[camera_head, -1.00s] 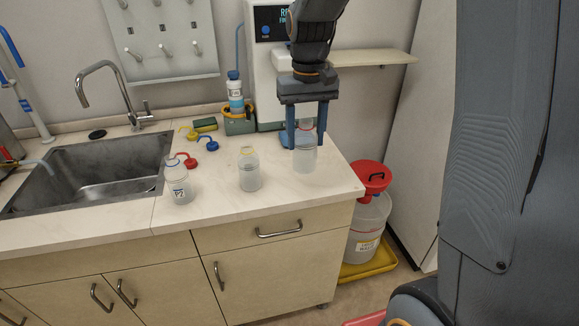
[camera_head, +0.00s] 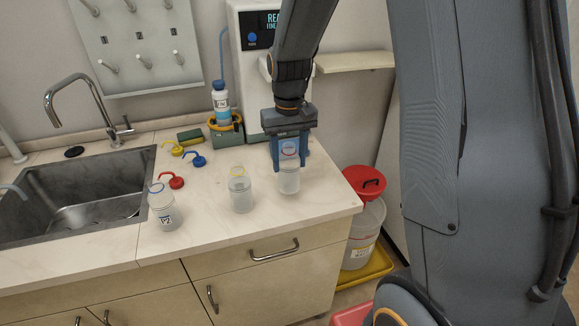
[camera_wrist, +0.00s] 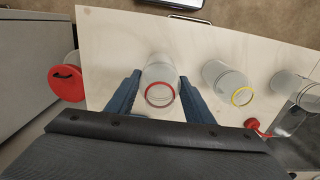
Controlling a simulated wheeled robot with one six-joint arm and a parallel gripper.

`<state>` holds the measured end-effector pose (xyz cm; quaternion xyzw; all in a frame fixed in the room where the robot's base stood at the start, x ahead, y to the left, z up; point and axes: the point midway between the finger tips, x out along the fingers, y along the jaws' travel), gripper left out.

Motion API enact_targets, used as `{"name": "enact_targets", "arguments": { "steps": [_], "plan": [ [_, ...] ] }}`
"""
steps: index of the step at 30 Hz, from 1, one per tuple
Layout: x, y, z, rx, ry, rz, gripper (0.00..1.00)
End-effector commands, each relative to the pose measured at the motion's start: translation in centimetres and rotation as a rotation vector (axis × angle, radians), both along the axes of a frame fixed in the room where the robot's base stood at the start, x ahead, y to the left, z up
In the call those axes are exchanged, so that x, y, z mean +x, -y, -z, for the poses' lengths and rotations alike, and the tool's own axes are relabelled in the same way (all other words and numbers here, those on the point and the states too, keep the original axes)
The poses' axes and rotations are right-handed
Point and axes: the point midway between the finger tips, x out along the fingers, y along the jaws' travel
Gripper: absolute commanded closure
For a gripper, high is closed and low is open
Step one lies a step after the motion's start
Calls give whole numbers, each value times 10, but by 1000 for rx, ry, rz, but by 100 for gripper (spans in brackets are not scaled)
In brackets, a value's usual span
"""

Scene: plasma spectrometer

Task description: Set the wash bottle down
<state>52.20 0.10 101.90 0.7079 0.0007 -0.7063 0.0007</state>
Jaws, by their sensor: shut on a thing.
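The wash bottle (camera_head: 289,181) is a clear, capless bottle with a red ring at its neck. It is upright near the right end of the counter. My gripper (camera_head: 290,168) reaches down from above, its two blue fingers closed on the bottle's sides. In the wrist view the bottle (camera_wrist: 160,77) sits between the fingers (camera_wrist: 160,90), its open red-ringed mouth facing the camera. Its base is at or very close to the counter top; I cannot tell whether it touches.
A yellow-ringed bottle (camera_head: 241,194) and a blue-ringed bottle (camera_head: 163,209) stand to the left. Red (camera_head: 173,181), blue (camera_head: 196,159) and yellow (camera_head: 172,148) spouted caps lie behind. The counter (camera_head: 270,215) is clear in front. A red-topped container (camera_head: 362,235) stands beyond its right edge.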

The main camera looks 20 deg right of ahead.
Motion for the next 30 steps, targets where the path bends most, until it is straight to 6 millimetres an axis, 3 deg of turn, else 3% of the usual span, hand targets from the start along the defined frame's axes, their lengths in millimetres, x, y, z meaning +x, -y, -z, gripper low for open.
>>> {"name": "enact_targets", "arguments": {
  "steps": [6, 19, 20, 21, 23, 30],
  "plan": [
    [-1, 1, 27, 0, -3, 2, 94],
    [-1, 1, 34, 0, -1, 2, 94],
    [-1, 1, 34, 0, -1, 2, 49],
    [-1, 1, 34, 0, -1, 2, 42],
    [-1, 1, 33, 0, -1, 2, 34],
    [-1, 1, 33, 0, -1, 2, 34]
  ]
}}
